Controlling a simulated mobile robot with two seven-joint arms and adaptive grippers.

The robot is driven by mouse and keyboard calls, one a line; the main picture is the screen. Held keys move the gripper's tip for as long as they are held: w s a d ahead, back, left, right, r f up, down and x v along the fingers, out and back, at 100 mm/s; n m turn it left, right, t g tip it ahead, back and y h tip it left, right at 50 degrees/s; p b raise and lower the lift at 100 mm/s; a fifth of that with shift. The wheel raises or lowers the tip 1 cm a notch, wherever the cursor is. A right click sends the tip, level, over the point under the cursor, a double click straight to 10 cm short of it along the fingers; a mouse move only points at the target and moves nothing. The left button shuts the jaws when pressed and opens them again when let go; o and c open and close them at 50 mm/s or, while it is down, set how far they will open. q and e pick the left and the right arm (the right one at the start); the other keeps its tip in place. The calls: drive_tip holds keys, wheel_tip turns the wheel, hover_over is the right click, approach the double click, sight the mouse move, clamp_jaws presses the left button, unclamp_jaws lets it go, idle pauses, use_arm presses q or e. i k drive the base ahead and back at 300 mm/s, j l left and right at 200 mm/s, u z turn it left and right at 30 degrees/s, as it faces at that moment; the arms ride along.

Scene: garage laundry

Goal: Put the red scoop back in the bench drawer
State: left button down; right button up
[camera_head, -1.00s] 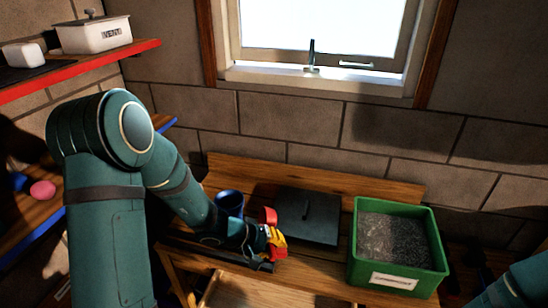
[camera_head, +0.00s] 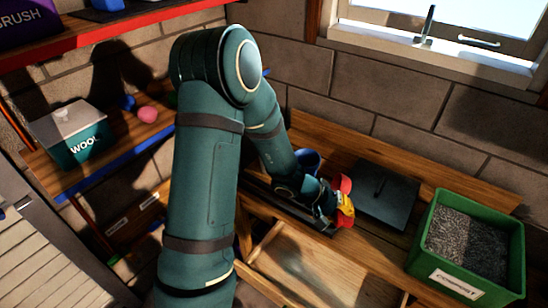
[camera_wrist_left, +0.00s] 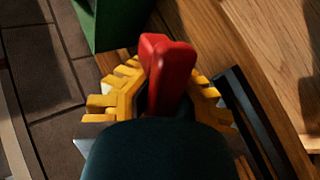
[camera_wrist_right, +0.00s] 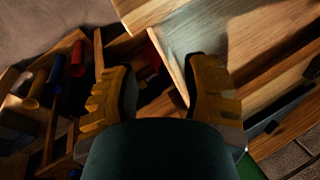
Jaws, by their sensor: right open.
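The red scoop (camera_head: 345,184) is at my left gripper (camera_head: 342,205), low over the bench top beside a dark flat lidded box. In the left wrist view the scoop (camera_wrist_left: 168,75) stands between the yellow fingers of the left gripper (camera_wrist_left: 165,95), which close on it from both sides. The bench drawer (camera_head: 310,268) appears pulled out below the bench's front edge, with a pale, bare bottom. My right gripper (camera_wrist_right: 160,92) shows only in its wrist view, open and empty, near a pale wooden panel that may be part of the drawer.
The dark box (camera_head: 385,195) and a green compost bin (camera_head: 465,245) stand on the bench, right of the left gripper. A blue cup (camera_head: 307,160) is behind my forearm. A box marked wool (camera_head: 72,135) and a pink ball (camera_head: 147,114) sit on the left shelf.

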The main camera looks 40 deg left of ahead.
sight(307, 280)
drive_tip(key=u, duration=1.4)
drive_tip(key=l+z, duration=0.45)
drive_tip(key=z, duration=0.25)
drive_tip(key=i+l+z, duration=0.1)
drive_tip(key=z, duration=0.25)
drive_tip(key=l, duration=0.15)
